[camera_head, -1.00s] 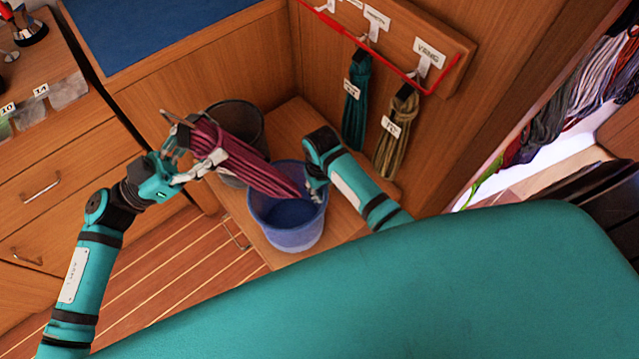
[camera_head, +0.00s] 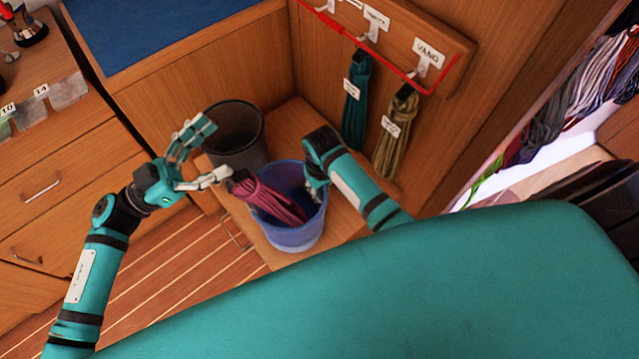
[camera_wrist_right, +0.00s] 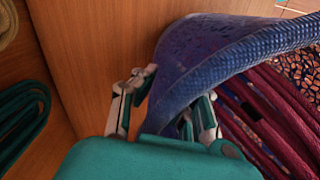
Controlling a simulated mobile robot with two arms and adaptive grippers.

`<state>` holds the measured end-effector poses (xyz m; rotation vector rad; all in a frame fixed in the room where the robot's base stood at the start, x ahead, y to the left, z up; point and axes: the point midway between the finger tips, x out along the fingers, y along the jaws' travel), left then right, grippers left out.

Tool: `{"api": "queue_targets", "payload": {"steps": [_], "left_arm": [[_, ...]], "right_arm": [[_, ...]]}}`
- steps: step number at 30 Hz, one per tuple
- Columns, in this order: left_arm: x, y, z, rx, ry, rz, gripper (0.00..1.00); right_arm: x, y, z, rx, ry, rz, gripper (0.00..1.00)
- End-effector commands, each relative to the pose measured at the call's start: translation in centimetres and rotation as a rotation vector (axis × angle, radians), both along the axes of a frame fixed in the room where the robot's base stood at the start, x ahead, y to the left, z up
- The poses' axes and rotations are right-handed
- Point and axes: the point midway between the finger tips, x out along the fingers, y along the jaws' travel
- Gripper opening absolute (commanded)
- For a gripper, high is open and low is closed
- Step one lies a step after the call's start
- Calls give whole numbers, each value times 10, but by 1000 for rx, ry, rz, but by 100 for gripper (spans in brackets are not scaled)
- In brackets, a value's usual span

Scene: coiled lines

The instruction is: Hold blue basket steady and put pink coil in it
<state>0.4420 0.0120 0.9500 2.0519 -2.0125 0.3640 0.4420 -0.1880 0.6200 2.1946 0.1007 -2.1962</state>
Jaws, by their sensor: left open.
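The pink coil (camera_head: 268,200) lies tilted in the blue basket (camera_head: 290,237), its lower part inside and its upper end at the left rim. Coil strands also show inside the basket in the right wrist view (camera_wrist_right: 265,115). My left gripper (camera_head: 215,150) is open, just left of the coil's upper end, with its lower finger close to it; whether they touch is unclear. My right gripper (camera_head: 314,185) is at the basket's right rim. In the right wrist view its fingers (camera_wrist_right: 170,105) straddle the basket wall (camera_wrist_right: 195,62) and are closed on it.
A dark bin (camera_head: 240,118) stands behind and left of the basket on the wooden step (camera_head: 258,238). A teal coil (camera_head: 356,105) and an olive coil (camera_head: 395,140) hang from hooks on the wall behind. Drawers (camera_head: 60,190) stand at the left.

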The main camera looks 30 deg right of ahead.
Motion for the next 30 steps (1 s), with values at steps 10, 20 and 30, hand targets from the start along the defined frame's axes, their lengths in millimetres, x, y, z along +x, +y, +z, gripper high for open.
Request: {"api": "queue_targets", "payload": {"steps": [10, 20, 30], "left_arm": [[0, 22, -11, 7, 4, 3, 84], [-1, 87, -33, 5, 3, 2, 84], [-2, 113, -42, 1, 0, 0, 84]], "right_arm": [[0, 1, -1, 2, 1, 1, 0], [-1, 1, -1, 3, 2, 1, 0], [-1, 2, -1, 3, 3, 2, 0]]}}
